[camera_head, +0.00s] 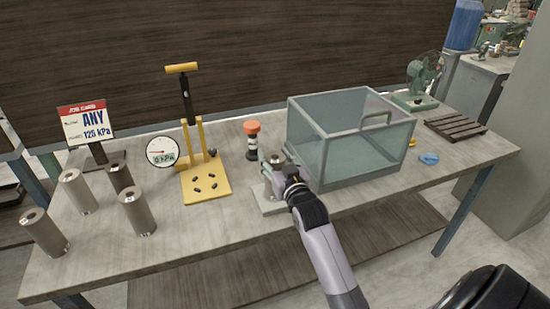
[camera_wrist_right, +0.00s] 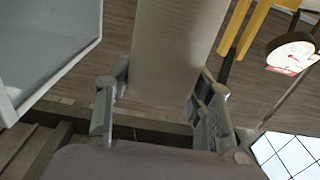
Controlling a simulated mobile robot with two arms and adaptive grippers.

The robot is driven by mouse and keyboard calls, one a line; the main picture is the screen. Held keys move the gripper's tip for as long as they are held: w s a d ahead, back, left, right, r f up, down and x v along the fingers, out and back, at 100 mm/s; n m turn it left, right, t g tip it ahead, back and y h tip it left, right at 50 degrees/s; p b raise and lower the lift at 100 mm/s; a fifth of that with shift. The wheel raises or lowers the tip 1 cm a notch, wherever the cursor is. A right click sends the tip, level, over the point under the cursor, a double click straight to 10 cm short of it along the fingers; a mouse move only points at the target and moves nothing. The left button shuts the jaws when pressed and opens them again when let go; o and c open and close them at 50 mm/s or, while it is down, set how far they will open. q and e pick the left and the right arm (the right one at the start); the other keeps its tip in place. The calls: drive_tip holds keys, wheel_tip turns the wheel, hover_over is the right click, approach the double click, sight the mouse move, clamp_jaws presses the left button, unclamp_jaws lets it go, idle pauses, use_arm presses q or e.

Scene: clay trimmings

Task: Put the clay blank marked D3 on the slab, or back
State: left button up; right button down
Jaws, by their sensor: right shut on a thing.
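My right gripper (camera_head: 277,172) is at the front left of the clear case. In the right wrist view its fingers (camera_wrist_right: 158,112) are shut on a grey cylindrical clay blank (camera_wrist_right: 175,50). In the head view the gripper mostly hides this blank. It is over or on a pale slab (camera_head: 267,205); I cannot tell whether they touch. No D3 mark is readable on it. Several other grey blanks stand at the table's left, one of them at the front left (camera_head: 45,234); their marks are too small to read. My left gripper is not in view.
A yellow hand pump (camera_head: 206,190) with small dark bits on its base stands beside a gauge (camera_head: 161,152) reading 0 kPa. A job card (camera_head: 86,120) reads ANY, 125 kPa. An orange-capped item (camera_head: 252,140) and clear case (camera_head: 360,163) stand close to the gripper.

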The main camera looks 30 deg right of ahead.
drive_tip(key=c, duration=1.2)
unclamp_jaws()
drive_tip(key=shift+f, duration=0.15)
drive_tip(key=o, duration=0.4)
drive_tip(key=shift+o, duration=0.2)
drive_tip(key=shift+s+r, duration=0.1)
drive_tip(key=shift+r, duration=0.1)
drive_tip(key=b+v, duration=0.1)
drive_tip(key=v, duration=1.1)
drive_tip(key=shift+f, duration=0.1)
